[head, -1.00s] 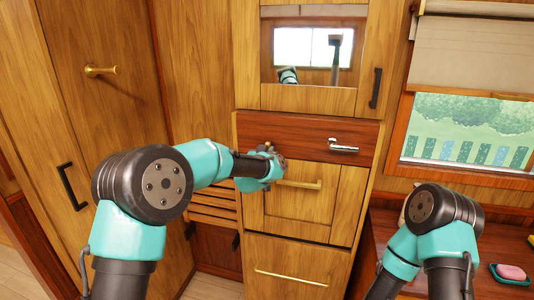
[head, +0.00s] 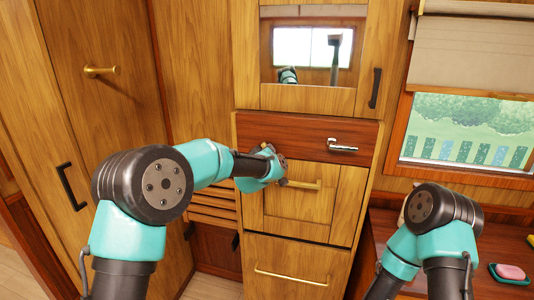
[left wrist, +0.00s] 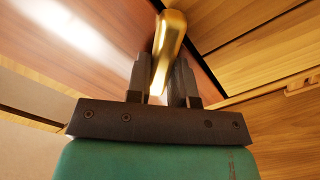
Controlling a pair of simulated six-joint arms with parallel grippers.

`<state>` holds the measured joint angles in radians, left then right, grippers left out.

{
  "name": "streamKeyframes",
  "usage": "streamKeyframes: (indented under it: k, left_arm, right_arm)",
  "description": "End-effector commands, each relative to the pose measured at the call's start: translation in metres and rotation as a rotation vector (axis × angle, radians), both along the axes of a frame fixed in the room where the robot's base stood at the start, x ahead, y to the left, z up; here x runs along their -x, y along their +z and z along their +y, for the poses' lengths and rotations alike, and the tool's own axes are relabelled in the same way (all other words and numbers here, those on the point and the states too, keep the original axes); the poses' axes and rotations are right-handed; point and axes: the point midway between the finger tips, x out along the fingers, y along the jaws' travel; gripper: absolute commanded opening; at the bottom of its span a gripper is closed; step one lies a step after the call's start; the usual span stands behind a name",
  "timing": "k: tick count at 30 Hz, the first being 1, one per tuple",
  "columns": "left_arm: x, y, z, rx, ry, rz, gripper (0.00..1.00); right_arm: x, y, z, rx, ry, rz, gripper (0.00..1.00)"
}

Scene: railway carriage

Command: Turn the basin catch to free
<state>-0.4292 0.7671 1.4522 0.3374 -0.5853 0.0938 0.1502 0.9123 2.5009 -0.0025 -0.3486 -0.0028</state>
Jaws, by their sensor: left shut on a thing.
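The basin catch is a small brass lever (left wrist: 168,45) at the left end of the dark red wooden panel (head: 300,133). My left gripper (head: 268,152) is at that end of the panel, shut on the catch. In the left wrist view the brass lever stands between the two dark fingers (left wrist: 160,82), tilted slightly. In the head view the gripper hides the catch, and its exact angle cannot be told there. My right arm shows at the lower right, with its gripper out of sight.
A silver handle (head: 342,146) is on the red panel's right part. A brass bar handle (head: 304,184) on the panel below is close to my left gripper. A mirror (head: 312,47) is above. A pink soap (head: 510,272) lies on the right counter.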

Motion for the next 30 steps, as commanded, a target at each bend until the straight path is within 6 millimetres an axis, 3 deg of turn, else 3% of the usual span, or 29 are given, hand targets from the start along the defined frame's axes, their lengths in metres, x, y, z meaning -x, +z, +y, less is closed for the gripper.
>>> streamKeyframes:
  k: [18,30]
  left_arm:
    - [0.0005,0.0019,-0.0014,0.561,-0.001,0.150,0.00]
    - [0.0005,0.0028,-0.0016,0.808,0.000,0.216,0.00]
  right_arm:
    - [0.0000,0.0000,0.0000,0.000,0.000,0.000,0.43]
    - [0.0000,0.0000,0.0000,0.000,0.000,0.000,0.43]
